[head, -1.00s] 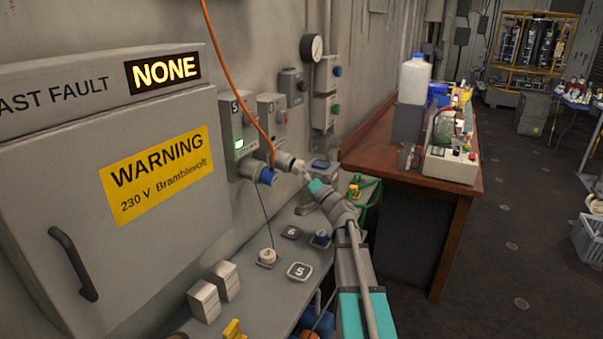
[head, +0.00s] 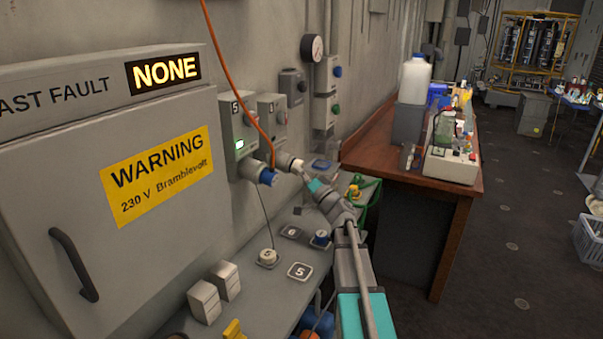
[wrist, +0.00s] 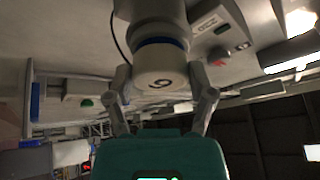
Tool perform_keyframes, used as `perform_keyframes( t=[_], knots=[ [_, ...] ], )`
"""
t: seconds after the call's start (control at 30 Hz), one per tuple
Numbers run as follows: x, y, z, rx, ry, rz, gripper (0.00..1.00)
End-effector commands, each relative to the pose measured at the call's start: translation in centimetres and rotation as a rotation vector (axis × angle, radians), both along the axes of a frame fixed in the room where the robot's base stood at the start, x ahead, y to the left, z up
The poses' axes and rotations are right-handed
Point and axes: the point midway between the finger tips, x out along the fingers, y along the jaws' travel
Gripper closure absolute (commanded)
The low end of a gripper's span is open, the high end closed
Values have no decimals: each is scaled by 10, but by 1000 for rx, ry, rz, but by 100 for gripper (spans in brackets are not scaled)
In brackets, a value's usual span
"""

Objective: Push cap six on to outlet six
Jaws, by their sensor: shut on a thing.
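My gripper (wrist: 165,95) is shut on a white round cap (wrist: 162,72) marked with a dark 6. In the wrist view its two fingers hold the cap from both sides. The cap covers the front of a pale socket with a blue ring (wrist: 172,42), which I take to be outlet six. The cap lies at or against this ring; I cannot tell how fully it is seated. In the head view the cap (head: 285,161) is at the wall, below the second grey box (head: 271,118), with my gripper (head: 303,173) at its right.
A blue outlet (head: 266,177) hangs below the box marked 5 (head: 237,122), close to the left of my gripper. An orange cable (head: 240,82) runs down beside it. The shelf below holds a white cap (head: 268,256) and a pad marked 5 (head: 300,271). A wooden bench (head: 460,192) stands right.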

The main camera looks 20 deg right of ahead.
Motion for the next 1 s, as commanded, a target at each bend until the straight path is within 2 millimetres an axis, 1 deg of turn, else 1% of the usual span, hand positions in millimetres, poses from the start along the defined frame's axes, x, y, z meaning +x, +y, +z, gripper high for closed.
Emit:
perform_keyframes(
  t=[0.47,0.5,0.57,0.6,0.63,1.0],
  knots=[
    [6,5,1,0,0,0,70],
    [5,4,1,0,0,0,22],
    [5,4,1,0,0,0,11],
    [5,4,1,0,0,0,4],
    [5,4,1,0,0,0,0],
    [5,4,1,0,0,0,0]
  ],
)
